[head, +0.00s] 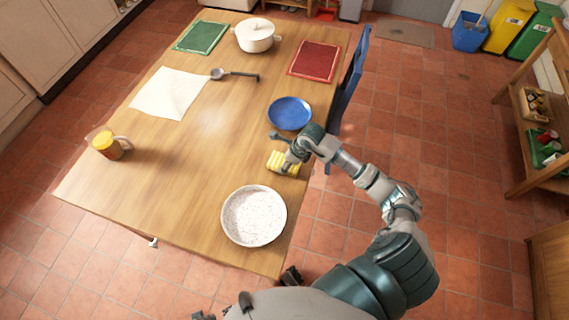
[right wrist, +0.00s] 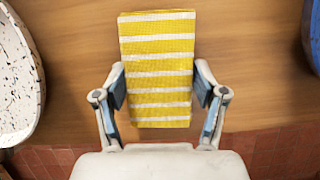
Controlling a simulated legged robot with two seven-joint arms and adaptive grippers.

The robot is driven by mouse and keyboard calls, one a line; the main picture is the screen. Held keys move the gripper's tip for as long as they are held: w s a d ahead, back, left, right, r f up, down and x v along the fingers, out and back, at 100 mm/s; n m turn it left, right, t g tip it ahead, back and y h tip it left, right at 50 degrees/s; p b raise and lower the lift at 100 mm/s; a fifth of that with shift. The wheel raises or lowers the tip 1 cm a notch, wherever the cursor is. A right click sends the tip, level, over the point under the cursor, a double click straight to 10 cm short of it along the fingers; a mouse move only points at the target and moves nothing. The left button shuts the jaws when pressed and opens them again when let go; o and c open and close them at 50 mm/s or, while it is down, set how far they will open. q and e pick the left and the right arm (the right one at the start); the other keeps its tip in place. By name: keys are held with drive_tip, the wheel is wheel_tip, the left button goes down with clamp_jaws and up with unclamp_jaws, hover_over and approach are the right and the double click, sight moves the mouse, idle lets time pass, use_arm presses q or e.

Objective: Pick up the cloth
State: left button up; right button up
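A yellow-and-white striped cloth (head: 279,164) lies folded on the wooden table near its right edge. In the right wrist view the cloth (right wrist: 157,68) fills the space ahead of and between my fingers. My right gripper (head: 288,163) is over the cloth; in the wrist view its fingers (right wrist: 160,84) are spread, one at each side of the cloth. Whether the pads touch the cloth's sides I cannot tell. A flat white sheet (head: 170,93), cloth or paper, lies at the table's left. My left gripper is not in view.
On the table (head: 190,165), a speckled bowl (head: 253,215) and a blue plate (head: 290,113) flank the striped cloth. A yellow-topped mug (head: 107,145), ladle (head: 235,75), white pot (head: 255,36), green mat (head: 202,37) and red mat (head: 315,61) lie farther off. A blue chair (head: 350,80) stands at right.

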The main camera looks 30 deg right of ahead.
drive_tip(key=c, duration=0.4)
